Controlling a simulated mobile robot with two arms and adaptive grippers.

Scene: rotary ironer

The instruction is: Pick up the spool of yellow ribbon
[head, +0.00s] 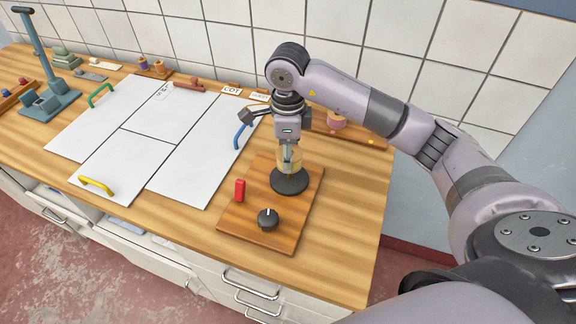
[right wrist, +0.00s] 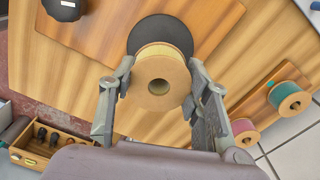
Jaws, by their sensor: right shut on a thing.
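The spool of yellow ribbon (right wrist: 163,82), with a tan core and a hole in its end, is between the fingers of my right gripper (right wrist: 160,74) in the right wrist view. The fingers are shut on its sides. In the head view my right gripper (head: 289,150) points down, and the spool (head: 289,163) shows under it, partly hidden by the fingers. The spool is over a round black disc (head: 290,184) on a wooden board (head: 250,229). I cannot tell whether it touches the disc. My left gripper is not in view.
Pink (right wrist: 242,132) and teal (right wrist: 288,97) spools stand on a wooden strip by the wall. White panels (head: 120,158) with coloured handles lie left. The tiled wall (head: 400,90) closes the back.

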